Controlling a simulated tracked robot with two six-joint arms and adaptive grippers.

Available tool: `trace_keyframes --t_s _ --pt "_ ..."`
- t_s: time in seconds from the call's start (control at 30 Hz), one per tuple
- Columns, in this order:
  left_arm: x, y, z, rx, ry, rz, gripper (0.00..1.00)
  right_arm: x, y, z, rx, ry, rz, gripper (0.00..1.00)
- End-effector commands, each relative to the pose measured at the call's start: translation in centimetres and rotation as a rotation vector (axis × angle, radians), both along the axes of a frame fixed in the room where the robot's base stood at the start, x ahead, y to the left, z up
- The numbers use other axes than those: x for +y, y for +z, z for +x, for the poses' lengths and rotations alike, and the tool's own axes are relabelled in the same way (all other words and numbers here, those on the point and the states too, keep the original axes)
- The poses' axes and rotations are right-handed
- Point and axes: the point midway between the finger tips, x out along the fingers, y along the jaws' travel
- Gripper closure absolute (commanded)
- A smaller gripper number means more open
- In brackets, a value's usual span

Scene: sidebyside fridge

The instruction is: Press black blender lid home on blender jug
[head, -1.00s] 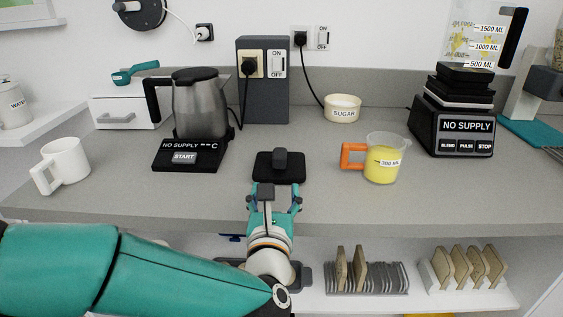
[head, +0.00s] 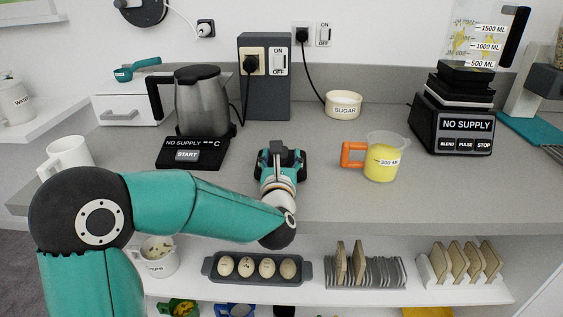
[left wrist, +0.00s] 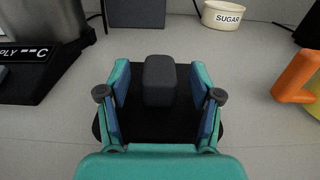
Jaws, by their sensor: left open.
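The black blender lid (head: 291,174) lies on the grey counter, its raised knob facing up. In the left wrist view the lid's knob (left wrist: 159,80) stands between the two fingers, with space on both sides. My left gripper (head: 280,155) is open around the knob, low over the lid; it also shows in the left wrist view (left wrist: 159,95). The blender jug (head: 476,36), clear with a black handle and ML marks, stands on the black blender base (head: 455,128) at the right, its top cut off by the picture edge. My right gripper is not in view.
An orange-handled jug of yellow liquid (head: 382,160) stands right of the lid. A kettle (head: 201,105) stands on its base at the left, and a sugar bowl (head: 343,104) behind. An egg tray (head: 218,280) and racks sit on the shelf below.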

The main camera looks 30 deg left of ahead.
Motion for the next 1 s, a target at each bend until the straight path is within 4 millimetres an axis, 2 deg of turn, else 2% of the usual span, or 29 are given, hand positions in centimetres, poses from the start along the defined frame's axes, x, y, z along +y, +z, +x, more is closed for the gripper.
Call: trace_keyframes --t_s 0.27,0.6,0.67,1.0 --pt "0.22 -0.07 0.34 0.001 -0.001 -0.001 0.35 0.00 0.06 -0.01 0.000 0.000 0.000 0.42" --pt "0.21 -0.05 0.32 0.000 -0.001 0.000 0.92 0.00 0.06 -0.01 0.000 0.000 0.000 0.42" --pt "0.21 -0.05 0.32 0.000 -0.001 0.000 1.00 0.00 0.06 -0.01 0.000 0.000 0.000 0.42" --pt "0.20 0.29 0.32 -0.001 -0.001 0.001 1.00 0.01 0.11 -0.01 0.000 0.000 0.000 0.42"
